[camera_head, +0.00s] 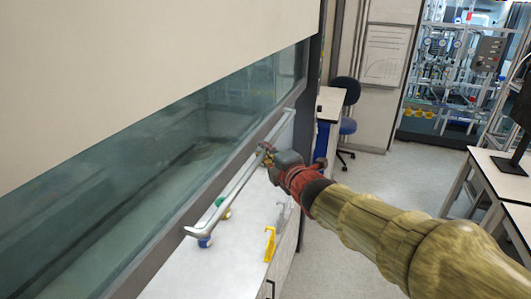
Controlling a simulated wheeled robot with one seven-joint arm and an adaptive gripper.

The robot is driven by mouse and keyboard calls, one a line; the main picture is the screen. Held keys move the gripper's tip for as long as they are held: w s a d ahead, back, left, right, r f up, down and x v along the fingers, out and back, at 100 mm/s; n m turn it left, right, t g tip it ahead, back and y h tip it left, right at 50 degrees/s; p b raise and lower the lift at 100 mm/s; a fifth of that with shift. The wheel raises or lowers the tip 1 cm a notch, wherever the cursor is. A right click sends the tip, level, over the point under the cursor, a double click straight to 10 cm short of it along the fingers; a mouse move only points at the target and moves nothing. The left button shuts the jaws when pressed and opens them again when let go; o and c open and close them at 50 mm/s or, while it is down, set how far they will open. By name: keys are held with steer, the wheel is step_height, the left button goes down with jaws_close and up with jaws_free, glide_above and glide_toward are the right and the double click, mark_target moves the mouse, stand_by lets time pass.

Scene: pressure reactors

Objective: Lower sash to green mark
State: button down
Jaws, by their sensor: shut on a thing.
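The fume hood sash (140,180) is a glass pane with a dark lower frame, running from lower left to upper right. A long metal handle bar (225,200) stands out from its lower edge. My gripper (266,152) is shut on the handle, past its middle toward the far end. My arm reaches in from the lower right. The sash's lower edge is above the white work surface (185,275), with a gap between them. I cannot make out a green mark; a small green item (223,204) shows behind the handle.
A blue-and-white item (204,241) sits by the handle's near end. A blue chair (346,105) stands beyond the hood, and a table (500,175) stands at the right. The floor between is clear.

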step_height(320, 180, down, 8)
steer(key=b, duration=0.7)
steer(key=shift+f, duration=0.15)
steer(key=c, duration=1.8)
jaws_free()
steer(key=shift+s, duration=0.1)
steer(key=v, duration=1.1)
steer(key=shift+s+d, duration=0.25)
steer(key=shift+s, duration=0.05)
